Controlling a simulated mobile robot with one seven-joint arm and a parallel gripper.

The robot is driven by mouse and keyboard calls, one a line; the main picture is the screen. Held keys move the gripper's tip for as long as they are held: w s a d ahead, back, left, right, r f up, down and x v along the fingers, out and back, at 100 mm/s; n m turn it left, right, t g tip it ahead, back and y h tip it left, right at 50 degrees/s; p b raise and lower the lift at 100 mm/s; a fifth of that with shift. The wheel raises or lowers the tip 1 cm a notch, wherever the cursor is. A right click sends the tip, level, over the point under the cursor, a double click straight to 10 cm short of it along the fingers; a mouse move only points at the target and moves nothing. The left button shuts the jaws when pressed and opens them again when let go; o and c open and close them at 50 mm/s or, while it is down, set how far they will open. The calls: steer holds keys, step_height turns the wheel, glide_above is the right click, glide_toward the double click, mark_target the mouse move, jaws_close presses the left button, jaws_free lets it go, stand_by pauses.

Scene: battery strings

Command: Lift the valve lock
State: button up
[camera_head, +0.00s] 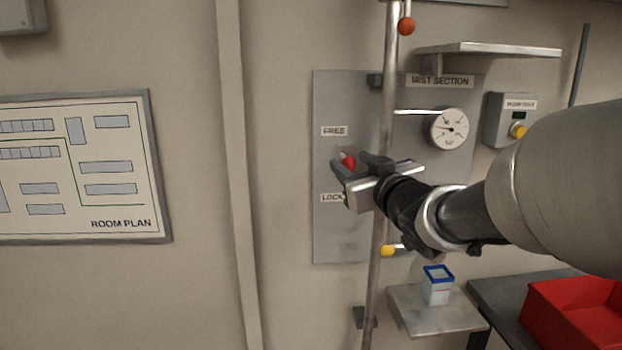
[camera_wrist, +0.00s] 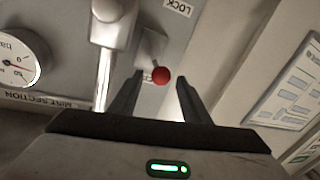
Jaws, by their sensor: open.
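The valve lock appears as a red ball knob (camera_wrist: 160,74) on a short grey lever or bracket (camera_wrist: 151,43), in front of the grey panel. In the head view the red knob (camera_head: 347,161) shows beside my gripper (camera_head: 350,171), between the FREE label (camera_head: 334,131) above and the LOCK label (camera_head: 331,198) below. My gripper is open. In the wrist view its two fingers (camera_wrist: 160,92) stand on either side of the knob, with gaps visible to both. I cannot tell how deep the knob sits between them.
A vertical pipe (camera_head: 390,80) runs close to my gripper and shows beside the left finger in the wrist view (camera_wrist: 104,80). A gauge (camera_head: 446,129) and a control box (camera_head: 511,119) are to the right. Below are a small shelf (camera_head: 410,318) and a red bin (camera_head: 570,318).

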steer(key=s+d, duration=0.3)
steer(key=s, duration=1.1)
steer(key=shift+s, duration=0.25)
steer(key=s+d+f+m+g+h, duration=0.4)
steer(key=d+f+m+g+h, duration=0.15)
steer(key=f, duration=0.25)
steer(key=s+a+f+g+y, duration=0.2)
steer(key=s+a+f+g, duration=0.45)
steer(key=s+f, duration=0.2)
step_height(320, 180, up, 13)
steer(key=s+a+n+p, duration=0.1)
steer(key=s+a+p, duration=0.1)
steer(key=p, duration=1)
steer(key=shift+s+a+p, duration=0.2)
steer(key=shift+s+p, duration=0.2)
